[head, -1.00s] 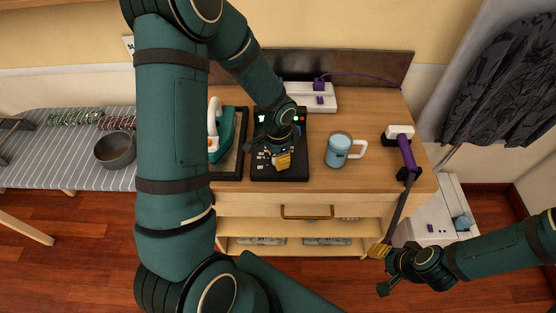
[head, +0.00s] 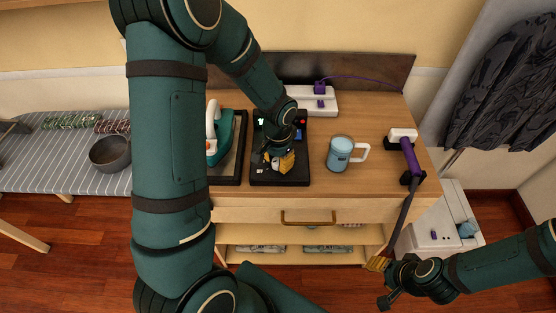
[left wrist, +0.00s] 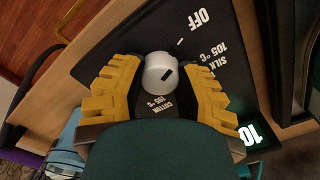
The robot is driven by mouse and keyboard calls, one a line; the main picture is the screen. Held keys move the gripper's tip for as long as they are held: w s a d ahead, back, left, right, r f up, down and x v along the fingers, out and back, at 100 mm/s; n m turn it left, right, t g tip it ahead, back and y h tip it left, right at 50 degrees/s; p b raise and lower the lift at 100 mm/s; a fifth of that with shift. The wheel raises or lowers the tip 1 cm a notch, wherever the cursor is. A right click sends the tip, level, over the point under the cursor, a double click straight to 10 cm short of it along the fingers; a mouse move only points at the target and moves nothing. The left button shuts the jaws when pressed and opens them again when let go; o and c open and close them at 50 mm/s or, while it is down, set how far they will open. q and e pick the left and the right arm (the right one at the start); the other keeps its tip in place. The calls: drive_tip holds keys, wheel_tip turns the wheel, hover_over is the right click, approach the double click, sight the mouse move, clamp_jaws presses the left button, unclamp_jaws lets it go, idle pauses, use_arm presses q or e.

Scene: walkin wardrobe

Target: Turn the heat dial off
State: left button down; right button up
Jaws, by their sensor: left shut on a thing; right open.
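The heat dial (left wrist: 161,73) is a round white knob with a dark mark, on a black control panel (left wrist: 232,60) in the left wrist view. The mark points up and right, between the OFF and SILK labels. COTTON is printed on the near side. My left gripper (left wrist: 160,85) has its yellow fingers on both sides of the dial, shut on it. In the head view my left gripper (head: 279,162) is over the black panel (head: 262,178) and hides the dial. My right gripper (head: 378,264) is open and empty in front of the dresser.
A teal iron (head: 220,140) stands on a dark-framed rest left of the panel. A blue mug (head: 339,154) is to its right. A white power strip (head: 325,104) lies behind. A purple-handled tool (head: 411,158) lies at the right edge, near my right gripper.

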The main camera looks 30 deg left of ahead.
sight(278, 161)
use_arm(q)
drive_tip(key=shift+s+f, duration=0.1)
drive_tip(key=c, duration=0.5)
unclamp_jaws()
drive_tip(key=shift+c, duration=0.2)
wheel_tip(278, 161, up, 12)
idle(0.4)
